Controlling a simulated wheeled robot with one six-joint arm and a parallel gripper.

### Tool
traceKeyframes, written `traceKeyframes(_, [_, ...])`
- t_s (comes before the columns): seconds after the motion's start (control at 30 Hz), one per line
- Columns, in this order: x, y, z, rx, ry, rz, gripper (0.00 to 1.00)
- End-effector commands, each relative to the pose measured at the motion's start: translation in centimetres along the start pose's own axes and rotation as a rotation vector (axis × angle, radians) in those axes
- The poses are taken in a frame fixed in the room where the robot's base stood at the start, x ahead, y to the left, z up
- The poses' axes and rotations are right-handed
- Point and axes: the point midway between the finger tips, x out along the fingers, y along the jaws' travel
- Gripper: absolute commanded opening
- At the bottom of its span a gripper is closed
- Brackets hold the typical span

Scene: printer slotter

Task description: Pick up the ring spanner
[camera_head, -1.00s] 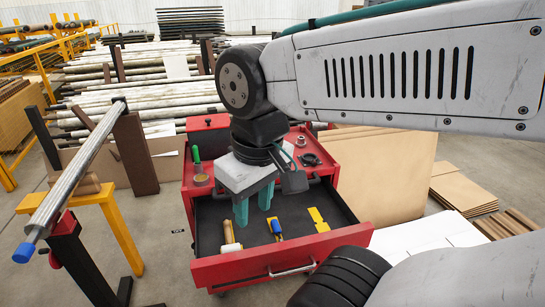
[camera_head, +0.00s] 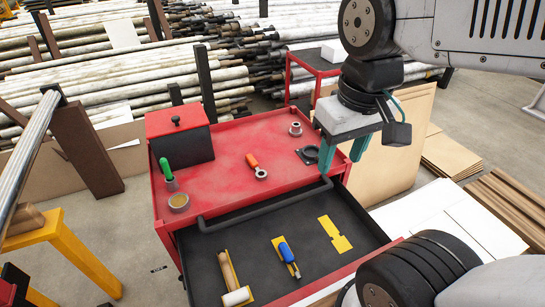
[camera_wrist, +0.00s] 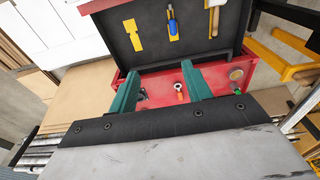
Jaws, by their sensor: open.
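The ring spanner (camera_head: 257,167) lies on the red cart top, with an orange handle and a pale metal ring end. In the wrist view the spanner (camera_wrist: 179,92) shows small between my fingers, nearer the right one. My gripper (camera_head: 342,160) is open and empty. In the head view it hangs to the right of the spanner, near the cart's right edge. Its two teal fingers also show in the wrist view (camera_wrist: 160,72), pointing toward the cart. The spanner is apart from both fingers.
The red cart top (camera_head: 220,195) also bears a red box (camera_head: 182,143), a green-handled tool (camera_head: 168,172), a brass-coloured ring (camera_head: 179,202), a black part (camera_head: 308,155) and a metal collar (camera_head: 295,129). The open drawer (camera_head: 205,262) below holds a mallet, a blue-handled tool and a yellow plate.

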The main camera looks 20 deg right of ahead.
Motion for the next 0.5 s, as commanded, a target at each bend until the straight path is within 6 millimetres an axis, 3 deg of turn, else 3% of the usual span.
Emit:
traceKeyframes(0.27, [2.2, -0.3, -10.7, -0.017, -0.041, -0.002, 0.49])
traceKeyframes(0.5, [8.2, -1.0, -20.7, -0.034, -0.069, -0.004, 0.49])
